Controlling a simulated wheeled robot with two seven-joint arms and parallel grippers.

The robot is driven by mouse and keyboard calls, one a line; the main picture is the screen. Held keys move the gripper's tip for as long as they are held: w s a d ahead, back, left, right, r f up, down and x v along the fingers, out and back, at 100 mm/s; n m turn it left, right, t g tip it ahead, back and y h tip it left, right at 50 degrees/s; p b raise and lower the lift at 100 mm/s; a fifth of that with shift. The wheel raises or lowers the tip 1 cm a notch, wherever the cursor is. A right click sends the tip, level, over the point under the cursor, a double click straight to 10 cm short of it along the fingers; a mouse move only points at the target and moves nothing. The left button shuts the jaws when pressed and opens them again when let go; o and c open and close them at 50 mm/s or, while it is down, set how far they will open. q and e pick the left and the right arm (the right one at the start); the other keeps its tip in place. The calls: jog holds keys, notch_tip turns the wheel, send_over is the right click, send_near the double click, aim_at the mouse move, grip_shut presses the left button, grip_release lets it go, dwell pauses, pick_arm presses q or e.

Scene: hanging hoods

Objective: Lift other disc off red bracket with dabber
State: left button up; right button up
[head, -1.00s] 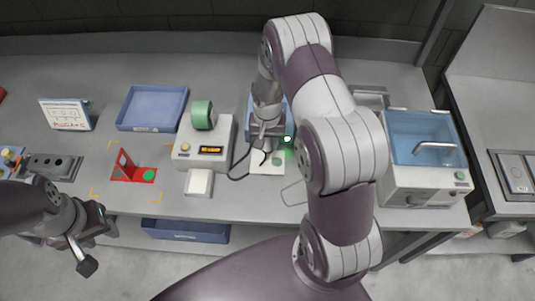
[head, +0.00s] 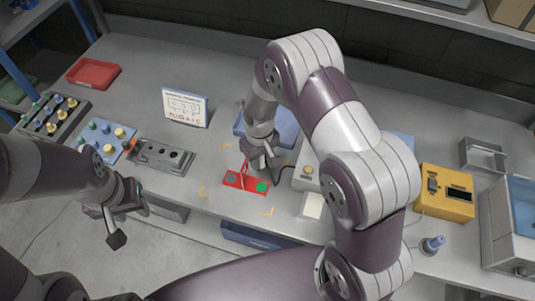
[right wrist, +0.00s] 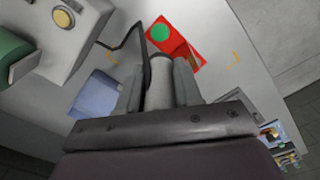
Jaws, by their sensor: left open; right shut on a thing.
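The red bracket (head: 238,186) lies on the bench in the head view, with an upright plate between its two ends. A green disc (head: 262,187) is on its right end and a grey round spot, seemingly a disc (head: 232,178), is on its left end. The bracket (right wrist: 184,28) and green disc (right wrist: 160,32) also show in the right wrist view. My right gripper (head: 262,160) is just behind the bracket, shut on a grey cylinder, seemingly the dabber (right wrist: 159,82). Its tip's contact is hidden. My left gripper (head: 118,218) is open and empty at the bench's front edge.
A grey block with holes (head: 163,157) and a sign (head: 186,107) stand left of the bracket. A blue tray (head: 283,126) is behind it. A white device (head: 305,178) is close on the right. A dark cable (right wrist: 112,45) runs near the held cylinder.

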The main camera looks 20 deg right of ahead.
aim_at(260, 168)
jog(key=shift+w+a+n, duration=0.15)
jog(key=shift+a+n, duration=0.1)
jog(key=shift+n, duration=0.15)
jog(key=shift+d, duration=0.1)
jog(key=shift+s+d+f+b, duration=0.4)
jog(key=shift+d+f+b, duration=0.15)
jog(key=shift+f+b, duration=0.2)
jog(key=shift+f, duration=0.05)
jog(key=f+b, duration=0.2)
jog(key=f, duration=0.1)
jog(key=shift+w+a+f+b, duration=0.25)
jog(key=shift+a+b, duration=0.15)
notch_tip(260, 168, down, 7)
jog(key=b, duration=0.6)
jog(key=shift+d+f, duration=0.1)
jog(key=shift+f, duration=0.15)
pick_arm(q)
notch_tip(260, 168, down, 10)
jog(key=shift+d, duration=0.2)
pick_arm(e)
jog(key=shift+s+d, duration=0.1)
pick_arm(q)
jog(key=shift+s, duration=0.1)
